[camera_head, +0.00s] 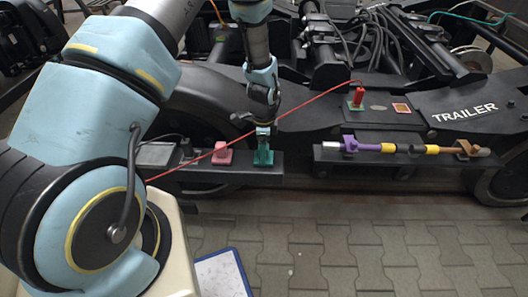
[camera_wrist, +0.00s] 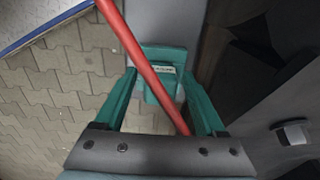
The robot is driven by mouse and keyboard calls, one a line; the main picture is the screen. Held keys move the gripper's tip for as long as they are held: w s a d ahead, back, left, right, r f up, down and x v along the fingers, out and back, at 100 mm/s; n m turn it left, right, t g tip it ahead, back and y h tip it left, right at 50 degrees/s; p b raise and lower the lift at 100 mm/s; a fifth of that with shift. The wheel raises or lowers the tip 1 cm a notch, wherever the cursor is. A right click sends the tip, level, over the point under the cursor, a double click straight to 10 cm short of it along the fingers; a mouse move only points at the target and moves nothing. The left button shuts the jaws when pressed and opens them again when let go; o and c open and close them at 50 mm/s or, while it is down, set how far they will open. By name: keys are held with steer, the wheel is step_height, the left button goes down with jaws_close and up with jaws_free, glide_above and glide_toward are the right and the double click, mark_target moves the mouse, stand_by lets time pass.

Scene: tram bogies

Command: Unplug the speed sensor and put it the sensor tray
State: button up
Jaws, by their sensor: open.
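A red plug-like piece (camera_head: 358,97) stands upright on a small green base on the dark bogie frame, with a thin red cable running from it down to the left; it looks like the speed sensor. My gripper (camera_head: 263,133) is open, well left of that piece, pointing down over a green block (camera_head: 263,156) on a dark ledge. In the wrist view, my gripper's green fingers (camera_wrist: 160,80) lie either side of the labelled green block (camera_wrist: 156,56); contact cannot be told. The red cable (camera_wrist: 140,58) crosses this view between the fingers. I cannot tell which item is the sensor tray.
A pink block (camera_head: 222,153) sits left of the green block on the ledge. A purple and yellow tool (camera_head: 405,149) lies on the right ledge. A white, blue-edged panel (camera_head: 220,275) is low at left. The paved floor (camera_head: 350,240) in front is clear.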

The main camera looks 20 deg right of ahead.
stand_by(0.5)
jaws_close()
stand_by(0.4)
steer(key=shift+r, duration=0.2)
stand_by(0.3)
steer(key=shift+r+p, duration=2.35)
steer(key=shift+r, duration=0.5)
